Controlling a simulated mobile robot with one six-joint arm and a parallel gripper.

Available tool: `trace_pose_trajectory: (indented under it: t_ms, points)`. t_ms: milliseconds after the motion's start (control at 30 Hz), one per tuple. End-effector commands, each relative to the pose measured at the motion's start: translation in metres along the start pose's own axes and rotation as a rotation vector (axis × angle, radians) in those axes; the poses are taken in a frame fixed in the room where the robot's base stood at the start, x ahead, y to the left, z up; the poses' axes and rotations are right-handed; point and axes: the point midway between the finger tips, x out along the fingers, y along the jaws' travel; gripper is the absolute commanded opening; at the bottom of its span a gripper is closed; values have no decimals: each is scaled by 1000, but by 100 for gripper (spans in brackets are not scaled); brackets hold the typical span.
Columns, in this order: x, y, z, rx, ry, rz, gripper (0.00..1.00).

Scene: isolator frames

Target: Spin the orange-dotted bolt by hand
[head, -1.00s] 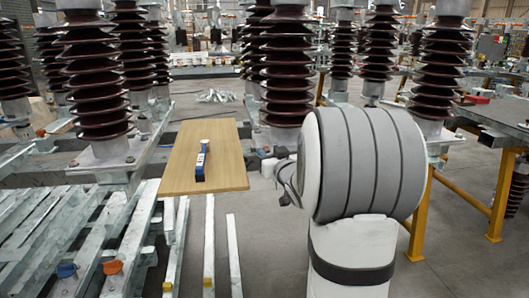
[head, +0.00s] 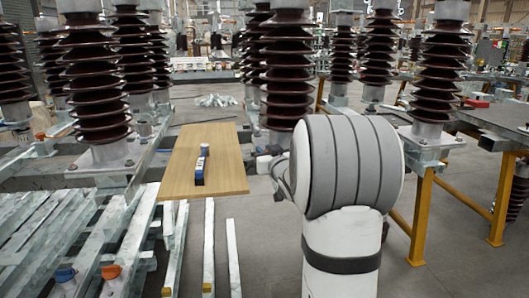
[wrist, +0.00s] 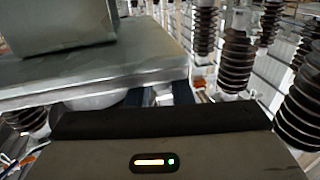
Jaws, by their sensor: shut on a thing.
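My gripper (wrist: 157,95) shows in the wrist view as a dark body with two dark fingers reaching forward under a grey metal plate (wrist: 115,78). It is shut on a small grey part between the fingers, mostly hidden by the plate and my gripper's body. No orange dot shows on it, so I cannot tell whether it is the orange-dotted bolt. A pale rounded piece (wrist: 95,101) sits under the plate, left of the fingers.
A wooden board (head: 218,160) with a blue and white tool (head: 200,166) lies left of my arm. Brown ribbed insulators (head: 289,70) stand behind it. Steel rails (head: 208,240) lie at the lower left. A yellow-legged table (head: 422,215) stands at the right. Clear floor shows between board and table.

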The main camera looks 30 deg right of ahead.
Motion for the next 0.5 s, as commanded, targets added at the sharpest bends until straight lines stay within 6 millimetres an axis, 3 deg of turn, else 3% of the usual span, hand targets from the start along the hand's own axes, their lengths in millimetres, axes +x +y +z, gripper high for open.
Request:
trace_pose_trajectory:
  t_ms: [500]
  points:
    - [0, -2, 3, 0, 1, 44, 0]
